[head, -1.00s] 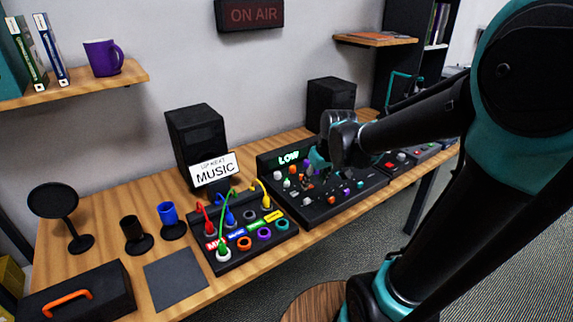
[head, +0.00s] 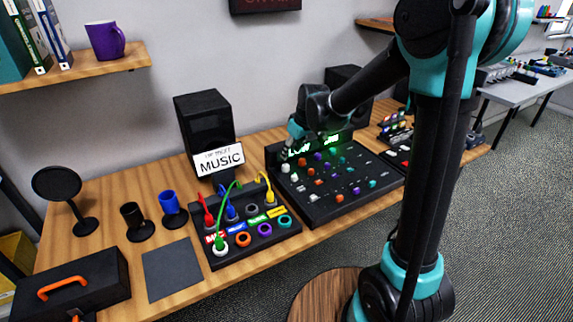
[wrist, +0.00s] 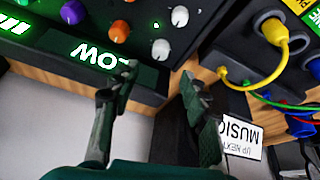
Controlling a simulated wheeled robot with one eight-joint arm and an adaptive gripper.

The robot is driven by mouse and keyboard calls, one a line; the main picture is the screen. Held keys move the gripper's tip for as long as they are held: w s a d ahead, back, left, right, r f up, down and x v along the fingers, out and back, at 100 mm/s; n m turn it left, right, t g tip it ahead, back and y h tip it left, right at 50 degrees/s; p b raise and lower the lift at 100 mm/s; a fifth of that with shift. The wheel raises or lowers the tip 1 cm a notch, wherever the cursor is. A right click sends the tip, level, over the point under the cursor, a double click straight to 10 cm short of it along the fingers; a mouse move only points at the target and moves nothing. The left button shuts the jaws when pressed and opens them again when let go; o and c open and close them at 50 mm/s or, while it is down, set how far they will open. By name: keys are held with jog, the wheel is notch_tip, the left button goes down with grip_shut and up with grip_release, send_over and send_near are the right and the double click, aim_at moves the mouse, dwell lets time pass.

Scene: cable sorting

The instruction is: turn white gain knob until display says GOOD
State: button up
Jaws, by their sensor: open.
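The mixer (head: 330,205) is a black sloped panel in the head view. Its green display (wrist: 92,56) reads LOW, upside down in the wrist view. Two white knobs sit at the panel's corner near the display: one white knob (wrist: 160,49) nearer the gripper and another white knob (wrist: 180,16) farther off. I cannot tell from labels which is the gain knob. My gripper (wrist: 158,78) is open and empty, its fingertips near the display and short of the knobs. In the head view my gripper (head: 296,133) hangs over the display and partly covers it.
Orange knobs (wrist: 119,30) and a purple knob (wrist: 74,11) stand beside the white ones. A patch box (head: 253,258) with several coloured plugs and cables is left of the mixer. A MUSIC sign (head: 219,160) and a black speaker (head: 205,125) stand behind it.

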aim_at(285, 166)
jog(key=x, duration=0.8)
jog(key=shift+w+a+f, duration=0.1)
jog(key=shift+a+f, duration=0.05)
jog(key=shift+f, duration=0.2)
jog(key=shift+c, duration=0.2)
grip_shut()
jog(key=shift+m+t+h, duration=0.5)
jog(key=shift+m+h, duration=0.3)
jog(key=shift+m, duration=1.6)
jog(key=shift+o, duration=0.2)
grip_release()
jog(key=shift+a, duration=0.1)
jog(key=shift+r, duration=0.15)
